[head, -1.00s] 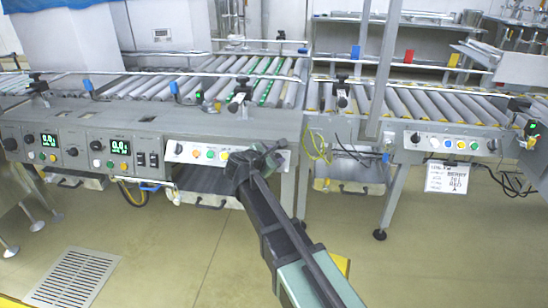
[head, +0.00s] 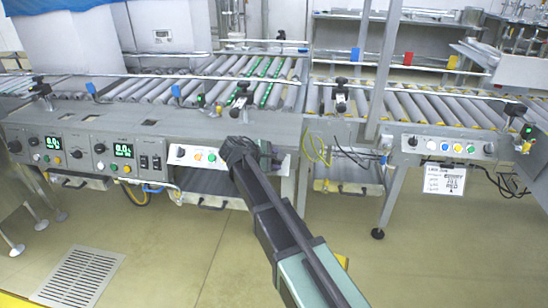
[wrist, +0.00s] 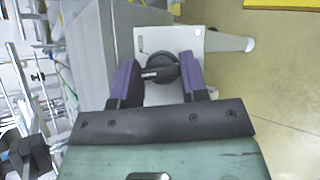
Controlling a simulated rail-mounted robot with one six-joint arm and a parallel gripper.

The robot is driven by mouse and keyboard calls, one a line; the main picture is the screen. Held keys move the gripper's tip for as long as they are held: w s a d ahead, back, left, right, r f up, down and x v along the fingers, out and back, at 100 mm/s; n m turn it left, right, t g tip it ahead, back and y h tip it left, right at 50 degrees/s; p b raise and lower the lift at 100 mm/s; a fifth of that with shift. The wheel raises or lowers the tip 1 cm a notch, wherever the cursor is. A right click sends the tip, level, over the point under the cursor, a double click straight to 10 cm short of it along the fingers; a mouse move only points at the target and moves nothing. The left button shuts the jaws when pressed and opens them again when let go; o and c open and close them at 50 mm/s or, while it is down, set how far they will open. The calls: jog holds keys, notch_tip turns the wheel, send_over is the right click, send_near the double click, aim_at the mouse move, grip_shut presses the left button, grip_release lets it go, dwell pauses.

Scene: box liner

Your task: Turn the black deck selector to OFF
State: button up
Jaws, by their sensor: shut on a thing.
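The black deck selector (wrist: 161,70) is a round knob with a light pointer mark toward the left of the wrist view. It sits on a pale panel plate (wrist: 205,42) whose lettering is too small to read. My gripper (wrist: 158,64) is shut on the selector, with one purple finger on each side of it. In the head view my gripper (head: 243,150) is at the right part of the white button panel (head: 184,152) on the conveyor front. There my arm hides the selector.
A second button panel (head: 449,145) with another black knob is on the right conveyor. Yellow cables (head: 318,148) hang between the conveyors. The floor in front is clear, with a drain grate (head: 82,277).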

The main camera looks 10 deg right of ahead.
jog(key=shift+m+g, duration=0.3)
jog(key=shift+m, duration=0.3)
